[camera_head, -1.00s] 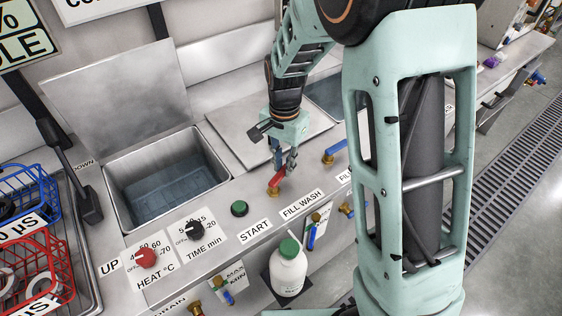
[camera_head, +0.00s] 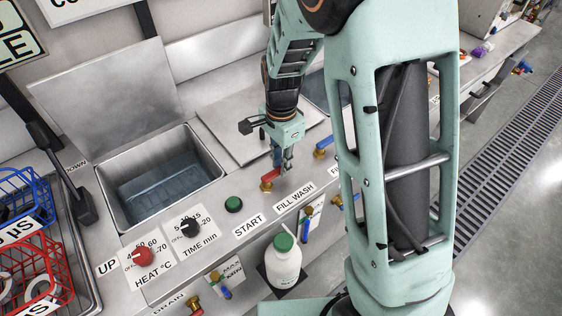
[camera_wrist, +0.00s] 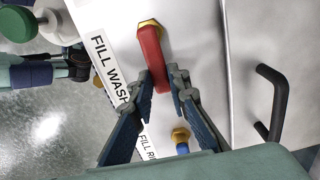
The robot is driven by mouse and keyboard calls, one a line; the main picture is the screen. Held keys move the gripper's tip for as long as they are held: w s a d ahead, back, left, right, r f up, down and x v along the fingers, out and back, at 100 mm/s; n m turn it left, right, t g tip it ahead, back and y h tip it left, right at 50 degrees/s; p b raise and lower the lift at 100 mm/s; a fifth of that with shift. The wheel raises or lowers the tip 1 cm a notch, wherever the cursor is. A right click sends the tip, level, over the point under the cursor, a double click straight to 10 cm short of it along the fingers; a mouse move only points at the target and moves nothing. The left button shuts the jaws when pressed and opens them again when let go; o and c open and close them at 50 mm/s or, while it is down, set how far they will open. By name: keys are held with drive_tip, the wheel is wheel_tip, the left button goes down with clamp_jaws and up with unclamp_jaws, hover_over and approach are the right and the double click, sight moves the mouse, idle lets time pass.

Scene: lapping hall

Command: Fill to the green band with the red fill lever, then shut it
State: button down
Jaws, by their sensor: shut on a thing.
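The red fill lever (camera_head: 271,179) sits on a brass fitting behind the FILL WASH label, and it also shows in the wrist view (camera_wrist: 153,58). My gripper (camera_wrist: 162,83) has its two fingers around the lever's free end and is shut on it. In the head view my gripper (camera_head: 283,163) is at the lever, partly hiding it. The open wash tank (camera_head: 205,172) at left holds bluish clear liquid. A green band cannot be made out in the tank.
A blue lever (camera_head: 323,145) stands right of the red one. The green START button (camera_head: 233,204), red heat knob (camera_head: 141,257) and black time knob (camera_head: 189,227) lie left. A white bottle (camera_head: 283,262) stands in front. Blue and red baskets (camera_head: 38,272) are far left.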

drive_tip(key=c, duration=1.8)
unclamp_jaws()
drive_tip(key=shift+c, duration=0.2)
wheel_tip(320, 180, up, 12)
